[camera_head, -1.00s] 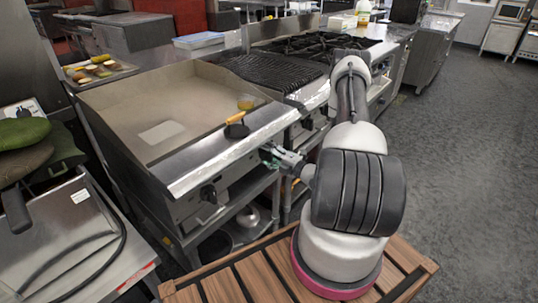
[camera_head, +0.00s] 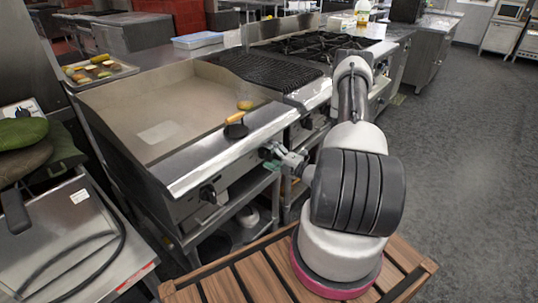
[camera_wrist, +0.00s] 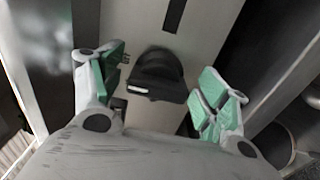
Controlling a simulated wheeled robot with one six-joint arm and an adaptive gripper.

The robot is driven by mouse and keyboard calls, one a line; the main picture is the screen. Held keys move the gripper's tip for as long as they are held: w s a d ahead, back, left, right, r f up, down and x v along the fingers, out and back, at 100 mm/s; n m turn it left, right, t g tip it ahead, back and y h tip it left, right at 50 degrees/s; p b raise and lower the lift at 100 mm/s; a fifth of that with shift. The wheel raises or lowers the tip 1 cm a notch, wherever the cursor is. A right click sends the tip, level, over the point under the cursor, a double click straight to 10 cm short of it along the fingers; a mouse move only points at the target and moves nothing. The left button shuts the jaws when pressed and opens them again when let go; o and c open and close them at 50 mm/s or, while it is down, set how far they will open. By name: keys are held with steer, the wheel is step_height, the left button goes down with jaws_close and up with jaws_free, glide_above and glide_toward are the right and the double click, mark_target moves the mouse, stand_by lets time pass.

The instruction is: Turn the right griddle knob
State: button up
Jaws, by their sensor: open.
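The right griddle knob (camera_wrist: 157,78) is black and shows in the middle of the wrist view, on the steel front panel. My gripper (camera_wrist: 163,68) is open, with one green-padded finger at each side of the knob and a gap between pads and knob. In the head view my gripper (camera_head: 272,152) is at the right end of the front panel of the griddle (camera_head: 190,108). There the arm and fingers hide much of the right knob. The left griddle knob (camera_head: 207,194) is black, with nothing near it.
A range with black grates (camera_head: 315,46) stands to the right. A steel shelf (camera_head: 240,204) runs below the panel. Open floor lies at right.

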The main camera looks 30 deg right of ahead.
steer(key=v, duration=1.1)
steer(key=shift+s, duration=0.1)
